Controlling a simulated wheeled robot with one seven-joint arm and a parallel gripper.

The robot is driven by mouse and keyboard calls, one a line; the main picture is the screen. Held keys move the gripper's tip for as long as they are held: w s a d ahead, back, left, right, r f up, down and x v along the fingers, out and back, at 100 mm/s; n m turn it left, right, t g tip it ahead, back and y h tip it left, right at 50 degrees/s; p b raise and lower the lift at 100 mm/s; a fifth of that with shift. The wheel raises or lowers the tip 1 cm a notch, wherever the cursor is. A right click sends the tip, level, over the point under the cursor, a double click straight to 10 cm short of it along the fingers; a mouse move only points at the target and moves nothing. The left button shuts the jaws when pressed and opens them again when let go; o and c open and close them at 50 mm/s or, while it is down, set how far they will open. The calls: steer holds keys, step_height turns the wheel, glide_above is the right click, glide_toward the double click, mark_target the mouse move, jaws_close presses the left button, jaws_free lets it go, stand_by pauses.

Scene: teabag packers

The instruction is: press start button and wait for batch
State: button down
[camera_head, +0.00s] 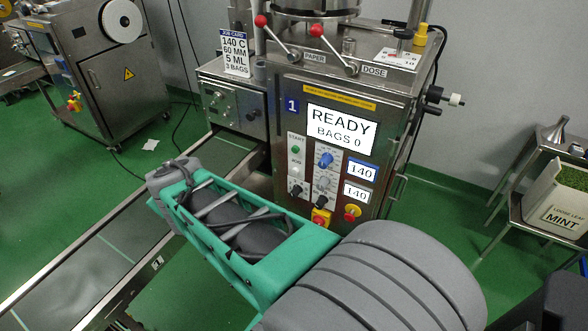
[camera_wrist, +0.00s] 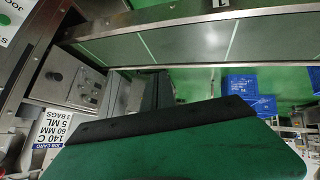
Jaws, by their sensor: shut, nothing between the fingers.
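The packer's control panel (camera_head: 283,200) faces me in the head view. Its green start button (camera_head: 295,149) sits below the START label, at the left of the panel. The display (camera_head: 340,130) reads READY, BAGS 0. My teal forearm crosses in front of the lower machine, and its wrist end lies left of the panel, apart from the button. My fingers are hidden in the head view. In the wrist view my gripper (camera_wrist: 157,90) shows as dark fingers, shut and empty, partly behind a green and black part of mine.
A job card (camera_head: 236,53) reads 140 C, 60 MM, 5 ML, 3 BAGS. A conveyor (camera_head: 90,265) runs along the left. A red emergency knob (camera_head: 321,217) sits low on the panel. Blue crates (camera_wrist: 240,85) show in the wrist view. A MINT box (camera_head: 562,205) stands right.

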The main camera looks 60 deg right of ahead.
steer(key=w+d+f+n+t+h+b, duration=0.1)
steer(key=d+f+h+b, duration=0.25)
steer(key=d+b, duration=0.35)
steer(key=w+d+f+n+t+h+b, duration=0.15)
steer(key=d+f+b, duration=0.25)
steer(key=d, duration=0.4)
steer(key=d+f+t+h+b, duration=0.2)
steer(key=d+f+h+b, duration=0.2)
steer(key=d+b, duration=0.3)
steer(key=s+d+f+n+t+h+b, duration=0.3)
steer(key=s+d+n+h+b, duration=0.3)
steer(key=s+d+b, duration=0.2)
steer(key=shift+s+f+h+b, duration=0.35)
steer(key=shift+s+b, duration=0.2)
steer(key=shift+b, duration=0.5)
steer(key=p, duration=1.1)
glide_toward(295, 149)
steer(key=w+d+r, duration=0.2)
steer(key=w+r, duration=0.1)
steer(key=w, duration=0.1)
steer(key=shift+w+r, duration=0.25)
steer(key=shift+r, duration=0.15)
